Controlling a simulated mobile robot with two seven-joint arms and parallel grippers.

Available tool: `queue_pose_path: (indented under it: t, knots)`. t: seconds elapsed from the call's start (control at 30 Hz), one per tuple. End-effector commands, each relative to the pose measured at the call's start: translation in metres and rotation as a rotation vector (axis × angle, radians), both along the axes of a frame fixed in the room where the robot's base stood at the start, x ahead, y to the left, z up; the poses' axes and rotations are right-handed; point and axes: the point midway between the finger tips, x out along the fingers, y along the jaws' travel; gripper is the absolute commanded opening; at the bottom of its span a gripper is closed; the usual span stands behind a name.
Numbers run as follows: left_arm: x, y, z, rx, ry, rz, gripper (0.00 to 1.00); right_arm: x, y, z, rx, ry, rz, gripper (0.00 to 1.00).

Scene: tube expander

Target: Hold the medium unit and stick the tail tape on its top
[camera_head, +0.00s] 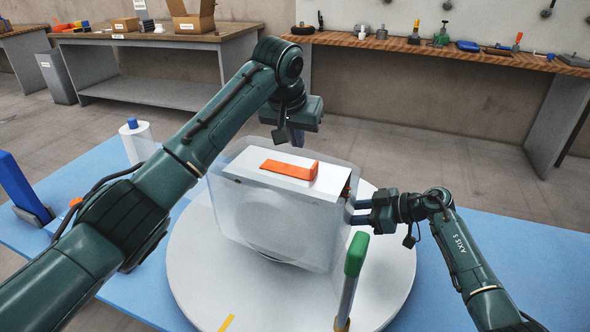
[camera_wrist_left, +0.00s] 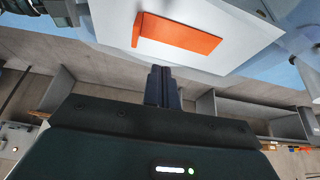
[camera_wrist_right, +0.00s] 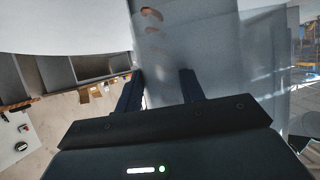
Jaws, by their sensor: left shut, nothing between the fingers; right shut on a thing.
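The medium unit (camera_head: 285,222) is a white box in translucent film, upright on a round white turntable (camera_head: 205,275). An orange tail tape (camera_head: 289,170) lies flat along its white top; its right end has a short vertical face near the unit's right edge. The tape also shows in the left wrist view (camera_wrist_left: 178,36). My left gripper (camera_head: 297,140) is shut and empty, just behind the top and apart from the tape; its fingers are together in its wrist view (camera_wrist_left: 162,84). My right gripper (camera_head: 356,212) is shut on the unit's right side, with film between its fingers (camera_wrist_right: 160,88).
A green-capped post (camera_head: 352,275) stands in front of the unit at right. A white cylinder with a blue top (camera_head: 136,140) and a blue upright piece (camera_head: 22,185) stand at left on the blue surface (camera_head: 505,260). Benches line the back.

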Motion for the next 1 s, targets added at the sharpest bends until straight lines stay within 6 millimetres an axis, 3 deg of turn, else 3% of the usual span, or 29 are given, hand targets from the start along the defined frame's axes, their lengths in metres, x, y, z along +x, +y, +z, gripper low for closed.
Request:
queue_pose_path:
  t: [0.5, 1.0]
  knots:
    - [0.0, 0.0, -0.046, 0.001, 0.001, 0.001, 0.0, 0.0, -0.001, 0.0, -0.001, 0.001, -0.001, 0.0]
    - [0.0, 0.001, -0.049, 0.0, 0.001, 0.001, 0.0, 0.0, -0.001, 0.0, -0.001, 0.001, -0.001, 0.0]
